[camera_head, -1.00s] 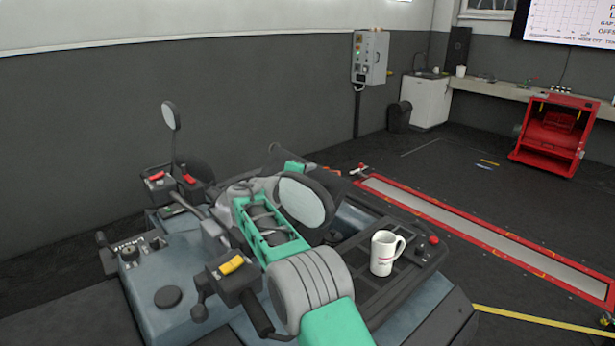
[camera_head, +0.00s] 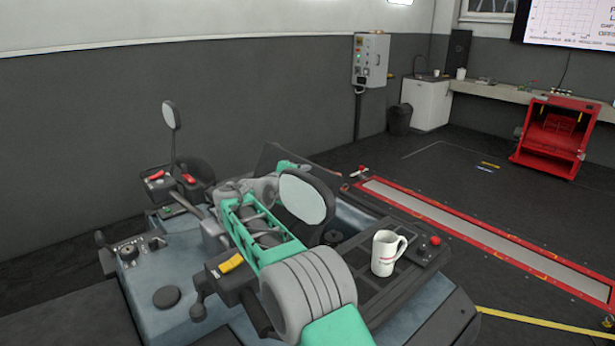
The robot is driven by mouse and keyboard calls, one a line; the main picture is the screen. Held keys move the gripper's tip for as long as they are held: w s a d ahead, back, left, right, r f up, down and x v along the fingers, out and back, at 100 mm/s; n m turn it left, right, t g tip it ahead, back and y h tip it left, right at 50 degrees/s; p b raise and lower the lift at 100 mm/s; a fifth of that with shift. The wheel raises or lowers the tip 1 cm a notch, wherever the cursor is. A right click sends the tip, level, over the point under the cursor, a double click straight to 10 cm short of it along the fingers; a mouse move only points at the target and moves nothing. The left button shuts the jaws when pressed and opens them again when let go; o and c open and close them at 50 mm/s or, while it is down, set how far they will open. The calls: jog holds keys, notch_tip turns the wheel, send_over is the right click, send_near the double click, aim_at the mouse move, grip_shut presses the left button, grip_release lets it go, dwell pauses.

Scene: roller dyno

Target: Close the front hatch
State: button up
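The vehicle (camera_head: 350,222) has a blue-grey body with handlebar controls and two round mirrors. A dark panel (camera_head: 274,157) stands tilted at its far end, behind the near mirror (camera_head: 303,198); it may be the front hatch. Only its upper part shows, so I cannot tell how far open it is. My green and grey arm reaches from the bottom edge over the vehicle toward this panel. Its far end passes behind the near mirror and my own links. My gripper's fingers are hidden, and I cannot see whether they touch the panel.
A white mug (camera_head: 387,252) stands on the dark rack (camera_head: 372,290), right of my arm. The yellow-switched handlebar control (camera_head: 230,264) is close to my arm's left side. A red-framed floor strip (camera_head: 470,240) and red roller unit (camera_head: 551,135) lie right. A grey wall (camera_head: 100,110) bounds the left.

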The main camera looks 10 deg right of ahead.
jog(key=v, duration=0.4)
jog(key=shift+d+r+b, duration=0.1)
jog(key=shift+b, duration=0.25)
jog(key=shift+s+a, duration=0.7)
jog(key=shift+s, duration=0.05)
jog(key=shift+o, duration=0.5)
jog(key=shift+s+a+r+p, duration=0.3)
jog(key=shift+s+a+r, duration=0.45)
jog(key=shift+s+r, duration=0.15)
jog(key=shift+s+a+r+p, duration=0.25)
jog(key=shift+s+a+r, duration=0.55)
jog(key=shift+s, duration=0.2)
jog(key=shift+s+a+r, duration=0.1)
jog(key=shift+s+r, duration=0.2)
jog(key=shift+s, duration=0.35)
jog(key=shift+c, duration=0.5)
jog(key=shift+w+a+f+p, duration=0.15)
jog(key=shift+f+p, duration=0.15)
jog(key=shift+f, duration=0.25)
